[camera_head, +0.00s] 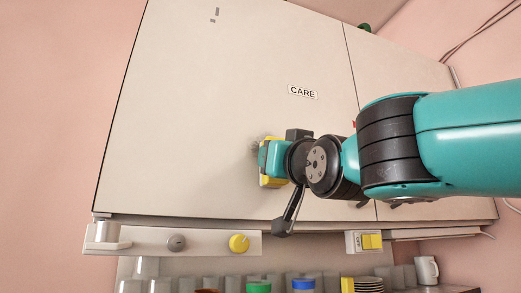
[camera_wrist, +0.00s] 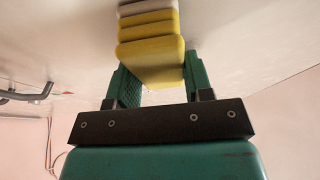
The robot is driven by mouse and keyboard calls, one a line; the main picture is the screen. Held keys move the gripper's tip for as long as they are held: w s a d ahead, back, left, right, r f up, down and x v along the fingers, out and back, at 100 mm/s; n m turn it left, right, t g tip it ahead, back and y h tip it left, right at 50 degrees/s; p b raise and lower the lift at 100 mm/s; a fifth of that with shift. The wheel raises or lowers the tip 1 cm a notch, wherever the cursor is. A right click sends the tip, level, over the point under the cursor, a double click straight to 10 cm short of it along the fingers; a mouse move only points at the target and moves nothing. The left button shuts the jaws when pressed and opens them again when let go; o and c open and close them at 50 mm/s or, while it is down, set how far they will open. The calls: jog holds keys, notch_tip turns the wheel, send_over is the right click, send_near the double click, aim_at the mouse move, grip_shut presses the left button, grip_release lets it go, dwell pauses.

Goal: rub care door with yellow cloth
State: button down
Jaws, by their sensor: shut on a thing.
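The care door (camera_head: 190,110) is the large off-white cabinet door with a "CARE" label (camera_head: 302,92). My gripper is shut on the yellow cloth (camera_head: 266,183), which is against or very close to the door face. In the wrist view the cloth (camera_wrist: 150,55) is a folded yellow stack with a pale far layer, between the green fingers of my gripper (camera_wrist: 150,82). The far side of the cloth and its exact contact with the door are hidden.
Another cabinet door (camera_head: 400,70) is at right. The door's left part is clear.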

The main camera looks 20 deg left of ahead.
jog(key=shift+s+r+p, duration=0.15)
jog(key=shift+r+p, duration=1.5)
jog(key=shift+r, duration=0.75)
jog(key=shift+f, duration=0.1)
jog(key=shift+r+p, duration=0.55)
jog(key=shift+r, duration=0.25)
jog(key=shift+f, duration=0.1)
jog(key=f+b, duration=0.4)
jog(key=shift+w+f+b, duration=0.2)
jog(key=shift+f+b, duration=0.1)
jog(key=shift+b, duration=0.05)
jog(key=shift+f, duration=0.1)
